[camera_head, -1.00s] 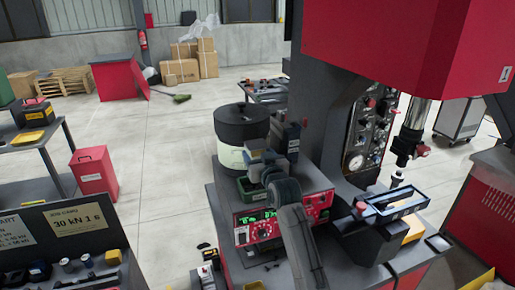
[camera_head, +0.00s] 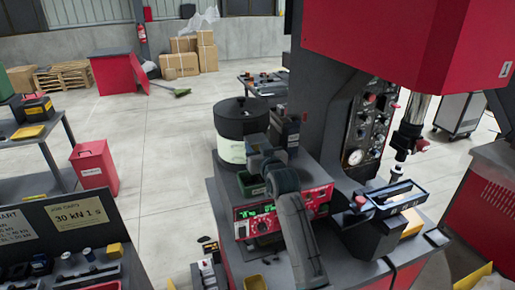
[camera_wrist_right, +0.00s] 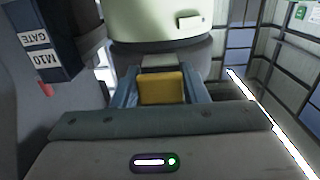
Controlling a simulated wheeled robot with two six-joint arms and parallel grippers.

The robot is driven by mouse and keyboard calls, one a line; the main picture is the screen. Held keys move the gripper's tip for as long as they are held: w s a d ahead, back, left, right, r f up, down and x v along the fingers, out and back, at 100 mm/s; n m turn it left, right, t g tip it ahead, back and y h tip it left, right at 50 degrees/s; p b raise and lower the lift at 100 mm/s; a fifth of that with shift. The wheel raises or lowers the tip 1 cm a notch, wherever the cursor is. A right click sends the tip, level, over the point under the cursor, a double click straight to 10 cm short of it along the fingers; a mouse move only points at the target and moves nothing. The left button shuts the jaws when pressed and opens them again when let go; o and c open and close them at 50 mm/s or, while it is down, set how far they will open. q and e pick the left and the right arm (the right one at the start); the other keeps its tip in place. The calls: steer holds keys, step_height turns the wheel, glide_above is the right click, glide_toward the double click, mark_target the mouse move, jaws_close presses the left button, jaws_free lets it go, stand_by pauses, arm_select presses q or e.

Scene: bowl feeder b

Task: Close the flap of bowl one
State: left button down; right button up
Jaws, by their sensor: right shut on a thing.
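Bowl one appears to be the round feeder (camera_head: 231,152) with a black top and cream lower wall, on the red and grey machine. The cream wall also fills the top of the right wrist view (camera_wrist_right: 155,20), with a small pale tab (camera_wrist_right: 190,23) on it. My right gripper (camera_head: 256,160) is in front of the feeder, low on its near right side. Its blue fingers are shut on a yellow piece (camera_wrist_right: 162,88) just below the feeder's dark base. I cannot tell whether this piece belongs to the flap. My left gripper is not in view.
A dark box labelled GATE (camera_wrist_right: 40,45) stands close at left in the wrist view. The press column (camera_head: 325,110) rises at right.

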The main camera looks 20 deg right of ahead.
mark_target(253, 128)
steer(key=r+g, duration=0.1)
steer(key=g, duration=0.1)
steer(key=r+g, duration=0.1)
steer(key=g, duration=0.2)
steer(key=shift+w+r, duration=0.15)
steer(key=shift+w, duration=0.05)
steer(key=g, duration=0.2)
steer(key=w+r+g, duration=0.1)
steer(key=g, duration=0.1)
steer(key=shift+r+g, duration=0.15)
steer(key=shift+g, duration=0.25)
steer(key=g, duration=0.3)
steer(key=w+g, duration=0.1)
steer(key=shift+w+r, duration=0.1)
steer(key=shift+r, duration=0.3)
steer(key=shift+w+a+g+h, duration=0.1)
steer(key=shift+w+g+h, duration=0.1)
steer(key=shift+g, duration=0.55)
steer(key=shift+w+g+h, duration=0.1)
steer(key=shift+w+g, duration=0.1)
steer(key=shift+g, duration=0.55)
steer(key=shift+w+g, duration=0.35)
steer(key=shift+g, duration=0.65)
steer(key=o, duration=1)
steer(key=shift+w, duration=0.1)
